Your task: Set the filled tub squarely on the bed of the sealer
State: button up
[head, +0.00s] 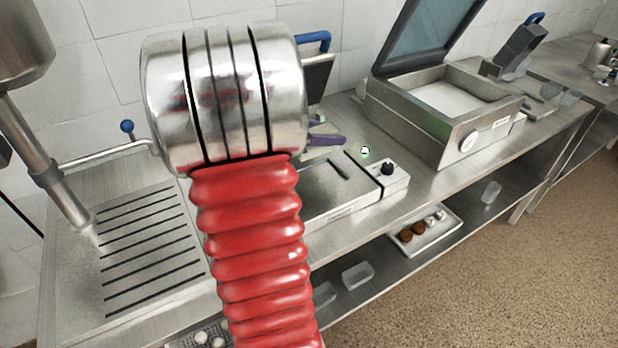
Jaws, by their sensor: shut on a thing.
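A steel chamber machine with a raised glass lid (425,35), a dial on its front and a pale flat bed (447,98) inside stands on the counter; it looks like the sealer. The bed looks empty. I cannot make out a filled tub. Clear tubs show on the lower shelf, one in the middle (358,275) and one at the right (490,193); both look empty. My gripper is out of the picture, and so is anything it holds. A large red ribbed sleeve with a steel end covers the middle left.
A low flat steel appliance (340,192) with a black knob stands left of the chamber machine. A purple-handled tool (325,140) lies behind it. A tray (428,230) with brown and white round things sits on the lower shelf. A slotted drain surface (150,245) is at left.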

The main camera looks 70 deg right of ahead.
dwell(0.3)
send_over(325, 174)
jog(key=shift+f, duration=3.15)
jog(key=shift+f, duration=1.85)
jog(key=o, duration=1.3)
jog(key=shift+f, duration=0.1)
